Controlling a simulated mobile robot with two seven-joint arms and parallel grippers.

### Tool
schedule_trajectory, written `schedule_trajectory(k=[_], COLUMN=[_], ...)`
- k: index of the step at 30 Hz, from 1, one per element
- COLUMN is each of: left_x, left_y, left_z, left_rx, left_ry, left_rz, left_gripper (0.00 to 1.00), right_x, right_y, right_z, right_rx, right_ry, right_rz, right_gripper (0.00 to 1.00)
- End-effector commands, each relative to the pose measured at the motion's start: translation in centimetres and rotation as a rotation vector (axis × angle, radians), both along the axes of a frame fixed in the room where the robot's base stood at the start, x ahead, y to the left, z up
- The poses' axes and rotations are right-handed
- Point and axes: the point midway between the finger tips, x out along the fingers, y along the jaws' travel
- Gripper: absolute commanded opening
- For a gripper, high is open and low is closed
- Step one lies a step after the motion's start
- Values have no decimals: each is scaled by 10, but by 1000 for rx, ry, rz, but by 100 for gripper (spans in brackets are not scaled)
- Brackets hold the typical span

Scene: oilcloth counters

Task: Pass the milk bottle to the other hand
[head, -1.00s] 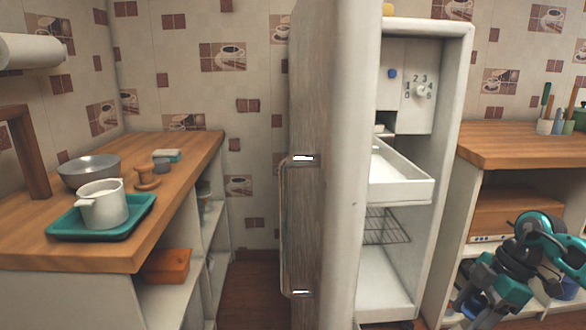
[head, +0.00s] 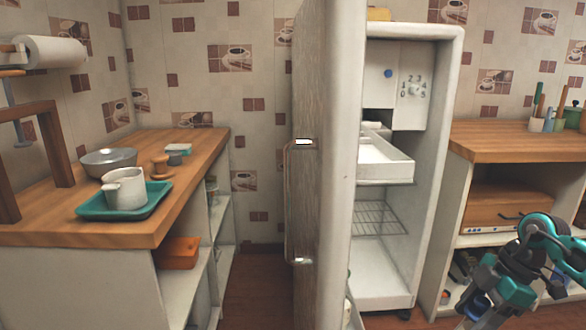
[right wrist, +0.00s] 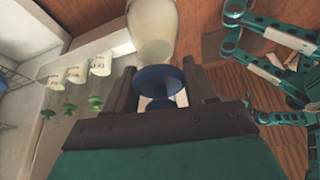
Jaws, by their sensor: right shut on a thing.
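The milk bottle (right wrist: 153,30) shows in the right wrist view as a pale, whitish bottle with a blue cap (right wrist: 155,80). My right gripper (right wrist: 160,78) is shut on it at the cap end, one dark finger on each side. The far end of the bottle is cut off by the top of the picture. My left gripper cannot be made out in either view.
The fridge (head: 440,150) stands open, its door (head: 340,200) jutting toward me. The left counter (head: 150,228) holds a teal tray (head: 155,207) with a white jug (head: 124,188), and a grey bowl (head: 108,162). Another wooden counter (head: 500,142) is at right. Several white cups (right wrist: 76,74) show in the wrist view.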

Motion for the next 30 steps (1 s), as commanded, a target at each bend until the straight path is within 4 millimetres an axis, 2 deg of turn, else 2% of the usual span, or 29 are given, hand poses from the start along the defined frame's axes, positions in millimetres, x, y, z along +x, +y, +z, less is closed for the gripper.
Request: schedule_trajectory(k=[14,26,30], left_x=[0,-3,-3], left_y=[-2,-1,0], left_z=[1,-1,-2], left_rx=[-9,-6,-2], left_ry=[1,7,8], left_rz=[6,5,1], left_gripper=[43,43,43], right_x=[22,30,31], right_y=[21,14,12], right_z=[26,39,39], right_rx=[9,5,5], right_ry=[-9,-7,-7], right_rz=[-83,-214,-177], right_gripper=[0,0,0])
